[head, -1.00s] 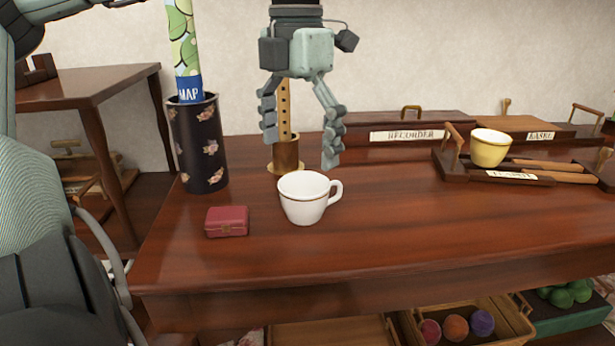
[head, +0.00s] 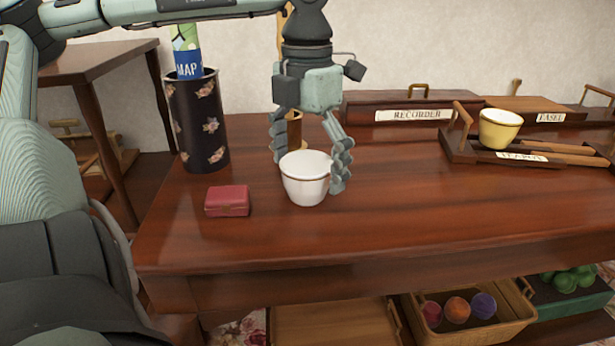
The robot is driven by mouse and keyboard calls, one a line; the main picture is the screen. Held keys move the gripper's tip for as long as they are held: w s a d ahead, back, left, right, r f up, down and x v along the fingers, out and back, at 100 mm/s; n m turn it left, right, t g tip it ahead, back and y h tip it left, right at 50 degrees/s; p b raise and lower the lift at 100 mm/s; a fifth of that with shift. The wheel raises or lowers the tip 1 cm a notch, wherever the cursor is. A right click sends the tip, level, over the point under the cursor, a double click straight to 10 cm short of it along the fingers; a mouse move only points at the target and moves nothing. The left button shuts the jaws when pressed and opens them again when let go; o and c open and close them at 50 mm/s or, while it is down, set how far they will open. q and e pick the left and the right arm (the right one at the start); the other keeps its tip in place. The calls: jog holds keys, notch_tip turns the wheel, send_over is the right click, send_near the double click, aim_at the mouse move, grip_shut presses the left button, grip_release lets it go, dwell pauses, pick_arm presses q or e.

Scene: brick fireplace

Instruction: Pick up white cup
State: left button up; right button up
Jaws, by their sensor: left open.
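The white cup (head: 305,184) stands upright on the brown wooden table (head: 400,215), near its middle left. My left gripper (head: 308,170) points down over the cup with its fingers apart. One finger is at the cup's left rear and the other is at its right side, in front of where the handle was seen. The cup's handle is hidden behind that right finger. I cannot tell whether the fingers touch the cup. My right gripper is not in view.
A small red box (head: 228,201) lies left of the cup. A dark floral cylinder (head: 198,120) holding a map stands behind it. A brass holder (head: 295,128) is behind the gripper. A tray with a yellow cup (head: 499,129) is at right. The table's front is clear.

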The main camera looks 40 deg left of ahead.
pick_arm(q)
jog(key=c, duration=1.3)
jog(key=shift+r, duration=0.15)
